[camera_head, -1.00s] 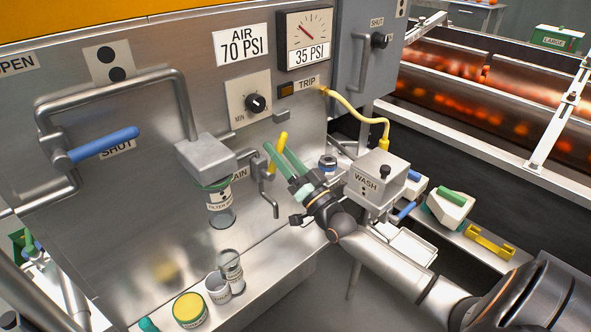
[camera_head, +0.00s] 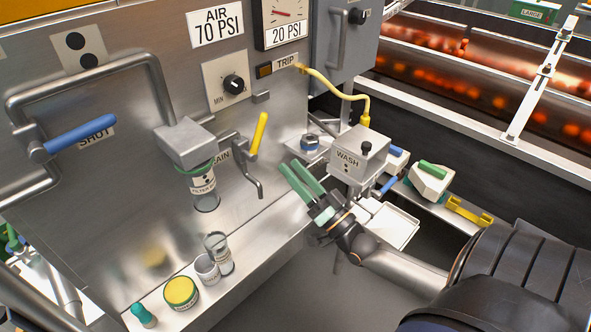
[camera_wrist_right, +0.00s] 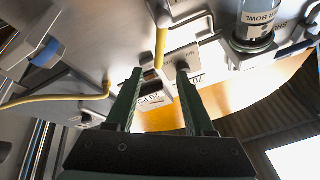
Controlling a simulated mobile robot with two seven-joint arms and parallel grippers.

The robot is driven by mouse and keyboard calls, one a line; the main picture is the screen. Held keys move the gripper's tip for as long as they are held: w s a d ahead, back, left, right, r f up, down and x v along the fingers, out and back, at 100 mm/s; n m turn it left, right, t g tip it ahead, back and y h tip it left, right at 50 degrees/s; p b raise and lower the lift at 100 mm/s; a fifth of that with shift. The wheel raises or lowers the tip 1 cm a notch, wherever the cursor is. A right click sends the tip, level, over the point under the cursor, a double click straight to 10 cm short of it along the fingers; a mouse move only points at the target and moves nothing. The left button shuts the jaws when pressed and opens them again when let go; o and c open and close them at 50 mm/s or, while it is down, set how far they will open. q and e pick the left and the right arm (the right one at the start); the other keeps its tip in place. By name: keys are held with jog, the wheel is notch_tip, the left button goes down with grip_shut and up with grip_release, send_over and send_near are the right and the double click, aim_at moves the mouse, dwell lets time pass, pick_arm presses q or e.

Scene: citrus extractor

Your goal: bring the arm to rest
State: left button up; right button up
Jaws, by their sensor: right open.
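My right gripper (camera_head: 289,166) is open and empty, its green fingers pointing up and left in front of the steel panel. It sits right of and below the yellow drain handle (camera_head: 259,134), with a gap between them. In the right wrist view the two dark green fingers (camera_wrist_right: 165,82) are spread with nothing between them. The yellow handle (camera_wrist_right: 160,46) shows beyond them. My right arm comes in from the lower right. My left gripper does not show.
The wash box (camera_head: 358,153) stands just right of the gripper. A filter bowl (camera_head: 202,180) hangs at left. Cups (camera_head: 207,268) and a yellow-lidded tub (camera_head: 181,291) stand on the ledge.

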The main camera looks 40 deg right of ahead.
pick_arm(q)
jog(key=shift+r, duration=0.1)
pick_arm(e)
jog(key=s+a+f+n+g+y, duration=0.1)
jog(key=s+a+f+n+g, duration=0.25)
jog(key=a, duration=0.35)
jog(key=s+a+f+n+g+y, duration=0.1)
jog(key=s+a+f+n+g, duration=0.1)
jog(key=a+f, duration=0.35)
jog(key=s+a+f+n+g, duration=0.2)
jog(key=s+a+n+g, duration=0.1)
jog(key=a, duration=0.6)
pick_arm(q)
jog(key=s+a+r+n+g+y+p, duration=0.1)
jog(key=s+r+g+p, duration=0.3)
jog(key=p, duration=1.7)
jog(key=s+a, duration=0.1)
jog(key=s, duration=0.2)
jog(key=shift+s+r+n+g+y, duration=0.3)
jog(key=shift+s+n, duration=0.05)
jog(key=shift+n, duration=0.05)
pick_arm(e)
jog(key=s+d+r+m+g+h, duration=0.1)
jog(key=s+d+r+g, duration=0.1)
jog(key=s+r+g, duration=0.2)
jog(key=s+g, duration=0.1)
jog(key=s, duration=0.2)
jog(key=shift+s+d+r, duration=0.2)
jog(key=shift+d+r, duration=0.05)
jog(key=shift+r, duration=0.05)
